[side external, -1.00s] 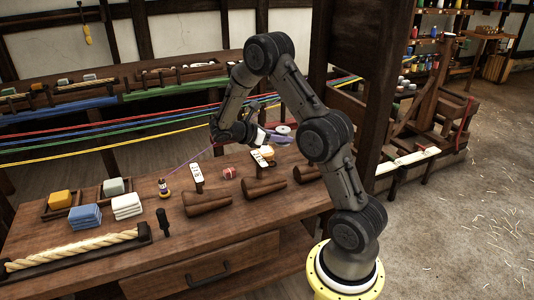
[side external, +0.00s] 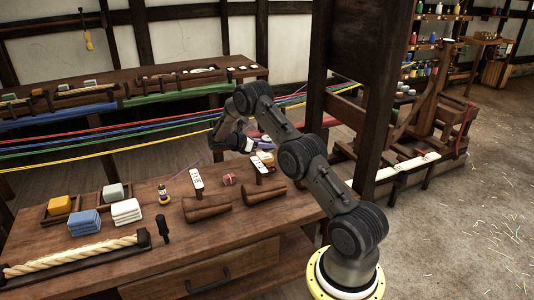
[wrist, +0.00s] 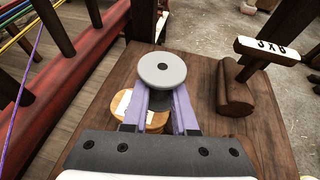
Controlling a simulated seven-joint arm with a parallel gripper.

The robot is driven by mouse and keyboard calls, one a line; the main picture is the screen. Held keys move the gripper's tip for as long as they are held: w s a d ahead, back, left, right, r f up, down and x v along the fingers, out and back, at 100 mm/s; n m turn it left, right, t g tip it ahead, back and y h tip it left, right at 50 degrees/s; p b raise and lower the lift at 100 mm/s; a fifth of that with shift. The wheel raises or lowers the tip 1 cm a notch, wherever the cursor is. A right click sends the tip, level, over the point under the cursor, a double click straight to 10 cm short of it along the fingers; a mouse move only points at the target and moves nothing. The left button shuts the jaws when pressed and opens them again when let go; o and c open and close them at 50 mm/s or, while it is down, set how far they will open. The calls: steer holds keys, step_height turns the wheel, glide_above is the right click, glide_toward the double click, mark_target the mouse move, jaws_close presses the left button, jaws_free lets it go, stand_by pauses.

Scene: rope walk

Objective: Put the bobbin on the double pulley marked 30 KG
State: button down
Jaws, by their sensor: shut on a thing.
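My gripper (wrist: 161,98) has purple fingers shut on the bobbin (wrist: 162,67), whose pale grey round flange with a dark centre hole faces the wrist camera. A round wooden piece (wrist: 153,118) with a white label shows below and behind the fingers, perhaps the double pulley. Its marking is covered or too small to read. I cannot tell whether the bobbin touches it. In the side view my gripper (side external: 262,138) is at the bench's far right part, mostly behind my arm. The bobbin is not clear there.
A wooden block with a marked white tag (wrist: 268,50) stands right of the bobbin in the wrist view. The bench (side external: 120,255) also holds another tagged block (side external: 203,208), a small spool (side external: 163,195) and a reddish ball (side external: 228,179). Coloured ropes (side external: 110,137) run behind.

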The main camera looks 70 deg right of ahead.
mark_target(267, 158)
steer(key=shift+w+d+f, duration=0.2)
steer(key=shift+d+f, duration=0.1)
steer(key=shift+f, duration=1.7)
steer(key=c, duration=0.7)
jaws_free()
steer(key=shift+f, duration=0.15)
